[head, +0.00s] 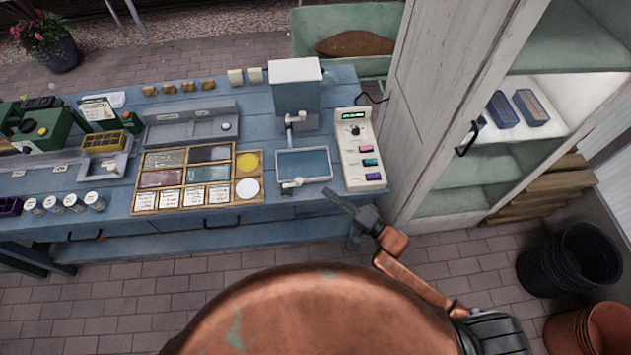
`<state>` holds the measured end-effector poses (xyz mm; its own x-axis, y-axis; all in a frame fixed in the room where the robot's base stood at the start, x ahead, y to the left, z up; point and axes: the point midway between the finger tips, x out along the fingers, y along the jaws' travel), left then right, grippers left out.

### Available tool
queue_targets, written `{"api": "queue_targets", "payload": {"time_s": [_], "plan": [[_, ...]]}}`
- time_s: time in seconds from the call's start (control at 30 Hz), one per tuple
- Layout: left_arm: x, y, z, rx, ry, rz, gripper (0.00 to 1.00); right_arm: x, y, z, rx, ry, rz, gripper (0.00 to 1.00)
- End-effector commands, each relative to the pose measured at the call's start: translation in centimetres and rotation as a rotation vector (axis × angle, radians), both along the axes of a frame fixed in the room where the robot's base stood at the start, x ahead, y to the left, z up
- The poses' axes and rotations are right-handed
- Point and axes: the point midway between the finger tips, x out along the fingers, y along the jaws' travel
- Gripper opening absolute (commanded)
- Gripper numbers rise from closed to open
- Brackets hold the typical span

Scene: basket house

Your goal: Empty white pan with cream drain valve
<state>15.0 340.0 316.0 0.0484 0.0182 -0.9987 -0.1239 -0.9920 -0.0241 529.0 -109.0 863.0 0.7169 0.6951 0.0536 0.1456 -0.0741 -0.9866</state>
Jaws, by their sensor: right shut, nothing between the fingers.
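A shallow white-rimmed pan (331,164) stands on the blue bench, below a white-topped dispenser with a spout. Its inside looks blue-grey, and I cannot tell whether that is liquid or the pan floor. A small cream drain valve (291,186) sits at the pan's front edge, left of centre. My right gripper (336,196) is shut and empty. In the picture it lies just right of and below the pan's front right corner, apart from the valve. My left gripper is not in view.
A cream control box (359,150) with coloured buttons stands right of the pan. The dispenser (295,92) rises behind it. A wooden sample tray (187,208) lies to the left. A pale cabinet (440,100) borders the bench at right; black buckets (570,262) stand on the floor.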

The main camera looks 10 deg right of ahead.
Motion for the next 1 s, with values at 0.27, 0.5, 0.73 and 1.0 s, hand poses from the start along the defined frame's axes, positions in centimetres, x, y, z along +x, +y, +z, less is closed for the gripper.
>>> {"api": "queue_targets", "payload": {"time_s": [0.27,0.5,0.73,1.0], "plan": [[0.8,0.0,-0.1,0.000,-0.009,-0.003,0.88,3.2,3.1,0.3,0.002,-0.002,-0.002,0.00],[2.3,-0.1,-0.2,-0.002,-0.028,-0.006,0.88,5.8,5.6,0.4,0.001,0.001,-0.002,0.00],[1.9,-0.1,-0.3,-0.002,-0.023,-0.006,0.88,6.8,6.5,0.5,0.000,0.000,-0.002,0.00],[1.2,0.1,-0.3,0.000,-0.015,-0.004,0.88,6.8,6.5,0.5,0.000,0.001,-0.002,0.00]]}}
